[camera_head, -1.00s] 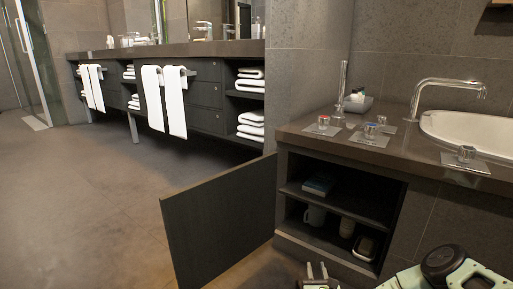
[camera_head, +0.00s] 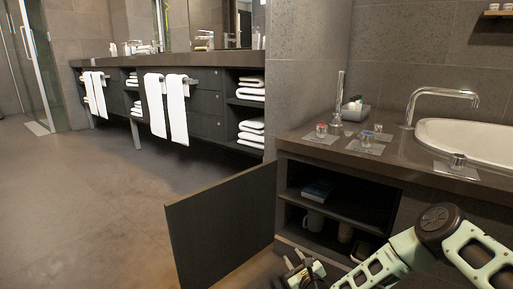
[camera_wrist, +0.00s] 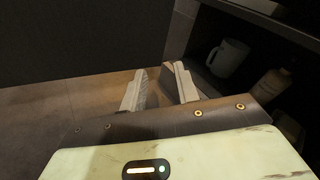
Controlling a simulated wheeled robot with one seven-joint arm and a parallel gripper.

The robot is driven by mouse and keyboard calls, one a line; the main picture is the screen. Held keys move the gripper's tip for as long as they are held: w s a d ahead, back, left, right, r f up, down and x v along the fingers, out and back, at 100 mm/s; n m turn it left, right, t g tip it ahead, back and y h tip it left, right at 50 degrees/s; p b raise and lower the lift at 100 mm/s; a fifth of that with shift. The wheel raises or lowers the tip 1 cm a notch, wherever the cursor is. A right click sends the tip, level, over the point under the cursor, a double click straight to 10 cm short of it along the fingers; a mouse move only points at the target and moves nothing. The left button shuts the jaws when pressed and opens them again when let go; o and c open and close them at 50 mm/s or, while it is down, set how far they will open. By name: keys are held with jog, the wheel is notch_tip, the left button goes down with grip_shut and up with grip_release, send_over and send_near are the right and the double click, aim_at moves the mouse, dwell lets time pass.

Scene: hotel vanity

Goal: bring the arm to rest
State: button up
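My gripper (camera_head: 305,274) is low in the head view, in front of the open cabinet and to the right of its door. In the wrist view its two fingers (camera_wrist: 160,88) stand apart with nothing between them, so it is open and empty. My arm reaches down to it from the right, its bent joint in front of the counter's lower face. The dark cabinet door (camera_head: 222,228) stands swung open to the left, and it fills the upper left of the wrist view (camera_wrist: 75,35).
In the wrist view a bottle (camera_wrist: 272,85) stands beside the mug (camera_wrist: 228,58). Glasses stand on the counter (camera_head: 300,140) near the sink (camera_head: 470,138). The floor at left is clear.

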jog(key=s+a+r+n+g+y+p, duration=0.25)
jog(key=s+a+r+n+g, duration=0.3)
jog(key=r+n, duration=0.45)
jog(key=s+a+r+n+g+y+p, duration=0.1)
jog(key=s+a+r+n+g+p, duration=0.25)
jog(key=s+a+r+n, duration=0.45)
jog(key=s+d+r+n+g+h+p, duration=0.25)
jog(key=s+d+r+n, duration=0.3)
jog(key=s+r, duration=0.3)
jog(key=s+d+r+n+g+h+p, duration=0.1)
jog(key=s+d+r+n+g+h, duration=0.15)
jog(key=s+d+r+n, duration=0.55)
jog(key=s+d+r+n+g+h+p, duration=0.2)
jog(key=s+r+n+h, duration=0.15)
jog(key=s+r, duration=0.6)
notch_tip(320, 180, up, 36)
jog(key=s+p, duration=0.2)
jog(key=p, duration=3.6)
jog(key=shift+s+a+f+y, duration=0.15)
jog(key=shift+s+y, duration=0.2)
jog(key=shift+y, duration=0.05)
jog(key=shift+w, duration=0.1)
